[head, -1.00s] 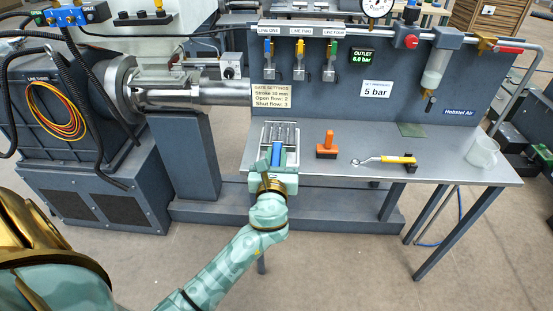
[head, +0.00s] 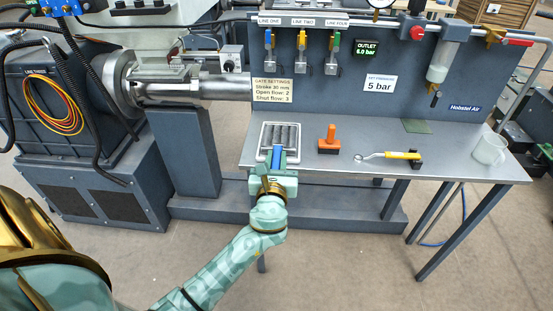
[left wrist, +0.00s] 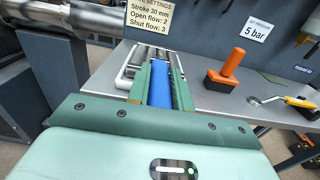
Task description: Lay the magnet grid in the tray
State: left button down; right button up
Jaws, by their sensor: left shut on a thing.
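The magnet grid (head: 284,133) is a set of parallel grey metal bars with a blue handle (head: 277,157). Its bars lie within the outline of the light-rimmed tray (head: 262,140) on the grey bench; whether they rest on its floor is unclear. My left gripper (head: 277,160) is shut on the blue handle at the near side of the tray. In the left wrist view the blue handle (left wrist: 161,84) sits between the two green fingers, with the bars (left wrist: 151,53) beyond and the tray rim (left wrist: 125,70) at left. My right gripper is out of view.
An orange-handled tool (head: 328,142) stands right of the tray. The upright panel (head: 350,100) closes off the back of the bench. The front right of the bench is clear.

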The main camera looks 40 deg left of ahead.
pick_arm(q)
jog(key=shift+f, duration=0.35)
dwell(0.4)
jog(key=c, duration=0.8)
grip_release()
jog(key=shift+o, duration=0.2)
jog(key=shift+v, duration=1.45)
jog(key=p+v, duration=0.1)
jog(key=v, duration=0.5)
jog(key=shift+s+d+f, duration=0.1)
